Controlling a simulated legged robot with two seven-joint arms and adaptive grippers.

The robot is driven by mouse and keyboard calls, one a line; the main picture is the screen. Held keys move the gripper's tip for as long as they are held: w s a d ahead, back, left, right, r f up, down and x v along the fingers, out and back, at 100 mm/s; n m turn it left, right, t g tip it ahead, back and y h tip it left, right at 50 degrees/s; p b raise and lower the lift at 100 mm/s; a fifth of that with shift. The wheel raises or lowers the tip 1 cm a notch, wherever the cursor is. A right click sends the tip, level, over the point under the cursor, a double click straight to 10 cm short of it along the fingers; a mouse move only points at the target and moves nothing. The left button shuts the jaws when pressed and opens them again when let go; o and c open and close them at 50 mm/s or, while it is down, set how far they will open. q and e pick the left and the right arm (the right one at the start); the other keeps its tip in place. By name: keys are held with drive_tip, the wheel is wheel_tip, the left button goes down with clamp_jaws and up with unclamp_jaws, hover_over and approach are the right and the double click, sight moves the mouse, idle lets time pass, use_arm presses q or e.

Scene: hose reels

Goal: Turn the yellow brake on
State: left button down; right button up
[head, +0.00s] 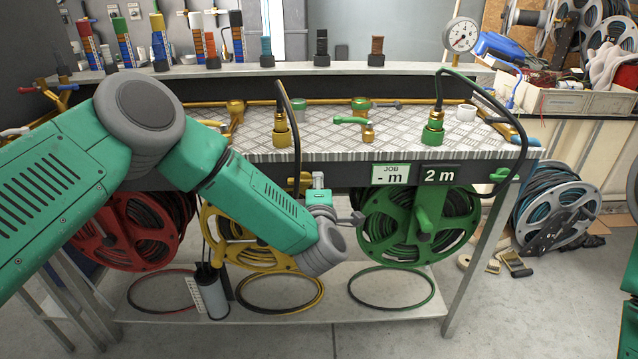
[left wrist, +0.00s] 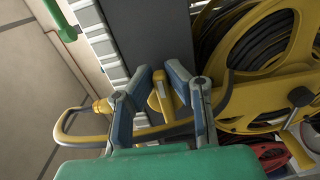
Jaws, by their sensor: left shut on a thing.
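The yellow reel (head: 222,228) hangs under the bench between the red and green reels, partly hidden by my left arm. My left gripper (head: 318,192) is at the front edge of the bench, at the right side of this reel. In the left wrist view, my left gripper (left wrist: 160,80) has its two fingers closed around a yellow lever (left wrist: 164,100), which looks like the yellow brake. The yellow reel (left wrist: 268,40) fills the right of that view. The lever's exact angle is hard to tell. My right gripper is not in view.
The green reel (head: 421,228) hangs to the right, with a green lever (head: 500,175) at the bench edge. The red reel (head: 130,230) is behind my left arm. Signs reading "- m" (head: 390,174) and "2 m" (head: 440,174) hang above the green reel. A hose hangs near my gripper.

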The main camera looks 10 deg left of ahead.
use_arm(q)
drive_tip(key=c, duration=1.6)
unclamp_jaws()
drive_tip(key=shift+s+a+f, duration=0.1)
drive_tip(key=shift+s+f, duration=0.1)
drive_tip(key=shift+f, duration=0.2)
drive_tip(key=shift+a+r, duration=0.1)
drive_tip(key=shift+r, duration=0.15)
drive_tip(key=v, duration=1.2)
